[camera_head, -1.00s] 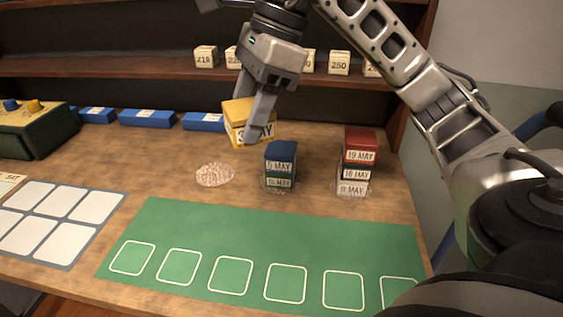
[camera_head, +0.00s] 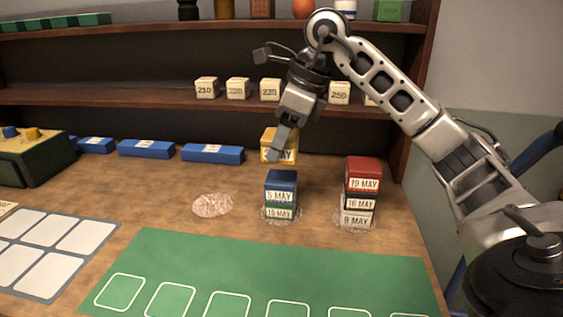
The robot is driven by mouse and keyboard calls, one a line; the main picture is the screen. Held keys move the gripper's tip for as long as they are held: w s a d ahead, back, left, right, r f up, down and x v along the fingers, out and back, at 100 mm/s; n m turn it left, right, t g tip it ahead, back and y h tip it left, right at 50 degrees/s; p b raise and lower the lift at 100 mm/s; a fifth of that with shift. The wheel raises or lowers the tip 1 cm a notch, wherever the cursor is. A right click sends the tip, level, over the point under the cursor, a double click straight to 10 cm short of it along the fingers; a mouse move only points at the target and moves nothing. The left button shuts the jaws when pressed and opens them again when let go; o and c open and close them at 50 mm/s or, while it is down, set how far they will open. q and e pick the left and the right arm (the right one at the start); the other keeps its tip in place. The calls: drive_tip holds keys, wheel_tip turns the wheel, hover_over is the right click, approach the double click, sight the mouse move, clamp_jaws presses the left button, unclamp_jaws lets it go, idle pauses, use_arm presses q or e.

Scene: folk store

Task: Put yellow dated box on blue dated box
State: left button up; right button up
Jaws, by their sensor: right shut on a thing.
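The yellow dated box (camera_head: 270,148) is held by my right gripper (camera_head: 281,151), which is shut on it. The gripper's near finger hides part of the label, where "MAY" can be read. The blue dated box (camera_head: 281,184), labelled "5 MAY", sits on top of a green dated box (camera_head: 280,211) on the table. The yellow box shows just above and behind the blue box in the picture, and a gap shows between them. My left gripper is not in view.
A stack with a red box (camera_head: 363,172) on top stands to the right. A round pale patch (camera_head: 212,205) lies on the left. A green mat (camera_head: 250,272) covers the front. Blue boxes (camera_head: 213,154) line the back, below a shelf (camera_head: 130,97) of numbered cubes.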

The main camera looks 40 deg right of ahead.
sight(281, 177)
drive_tip(key=shift+w+d+f, duration=0.3)
drive_tip(key=shift+d+f, duration=0.05)
drive_tip(key=shift+f, duration=0.2)
drive_tip(key=shift+w+d+f, duration=0.3)
drive_tip(key=shift+f, duration=0.2)
drive_tip(key=shift+w+d+f+b, duration=0.15)
drive_tip(key=shift+f+b, duration=0.2)
drive_tip(key=shift+f, duration=1.35)
drive_tip(key=shift+f, duration=0.2)
drive_tip(key=o, duration=1)
drive_tip(key=shift+d+r, duration=0.1)
drive_tip(key=shift+r, duration=0.35)
drive_tip(key=p+v, duration=0.2)
drive_tip(key=v, duration=0.9)
drive_tip(key=shift+s+r, duration=0.2)
drive_tip(key=shift+s, duration=0.05)
